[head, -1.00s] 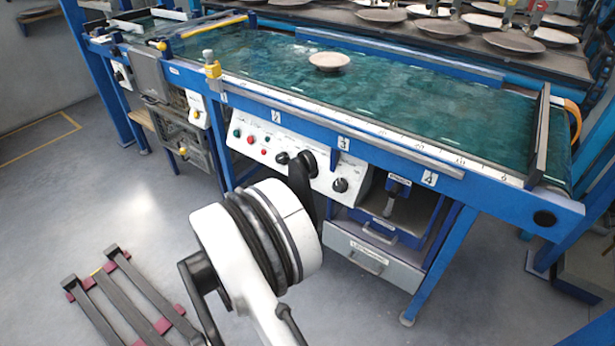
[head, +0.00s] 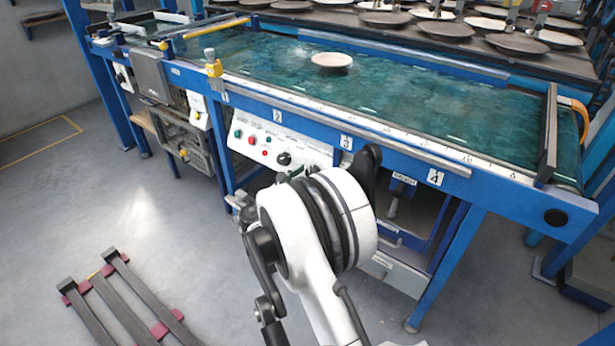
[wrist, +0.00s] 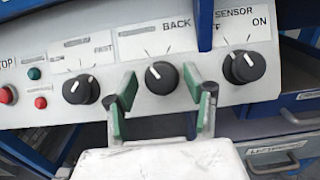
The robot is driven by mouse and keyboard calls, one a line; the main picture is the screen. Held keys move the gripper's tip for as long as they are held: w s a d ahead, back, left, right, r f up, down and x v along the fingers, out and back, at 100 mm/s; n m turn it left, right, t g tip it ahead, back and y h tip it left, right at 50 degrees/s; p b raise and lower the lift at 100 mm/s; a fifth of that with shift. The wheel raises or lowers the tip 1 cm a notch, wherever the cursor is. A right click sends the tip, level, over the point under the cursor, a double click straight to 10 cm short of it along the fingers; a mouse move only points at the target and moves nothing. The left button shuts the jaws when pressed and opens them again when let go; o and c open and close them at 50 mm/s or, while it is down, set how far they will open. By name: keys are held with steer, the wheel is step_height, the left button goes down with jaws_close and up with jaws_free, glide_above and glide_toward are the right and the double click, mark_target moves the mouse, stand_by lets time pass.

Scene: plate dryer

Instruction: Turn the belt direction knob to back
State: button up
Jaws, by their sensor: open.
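The belt direction knob (wrist: 161,77) is the middle black knob in the wrist view, below a label reading BACK at its upper right. Its white pointer line points up and left, away from BACK. My gripper (wrist: 160,82) is open, its green-padded fingers to the left and right of this knob in the picture. I see no contact with it; the exact depth gap is unclear. In the head view my arm hides the direction knob, and the fingers are not clearly visible.
A similar knob (wrist: 80,89) sits left of it, and the sensor knob (wrist: 244,67) is close on the right. Red (wrist: 8,95) and green (wrist: 34,73) buttons are further left. A blue bracket (wrist: 205,25) hangs over the panel. A plate (head: 331,62) lies on the green belt (head: 400,95).

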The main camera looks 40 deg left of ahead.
steer(key=shift+c, duration=0.2)
steer(key=c, duration=1)
steer(key=shift+c, duration=0.2)
steer(key=shift+m+h, duration=0.3)
steer(key=shift+m, duration=0.2)
steer(key=m+h, duration=0.2)
steer(key=m, duration=0.1)
steer(key=m+g+h, duration=0.1)
steer(key=m, duration=0.3)
steer(key=shift+a+h, duration=0.2)
steer(key=shift+h, duration=0.2)
steer(key=m+g+h, duration=0.1)
steer(key=m, duration=0.1)
steer(key=m+g, duration=0.1)
steer(key=m, duration=0.1)
steer(key=m+h, duration=0.1)
steer(key=m, duration=0.2)
steer(key=shift+a+r+g+h, duration=0.1)
steer(key=shift+r+g+h, duration=0.05)
steer(key=shift+g+h, duration=0.2)
steer(key=shift+m, duration=0.3)
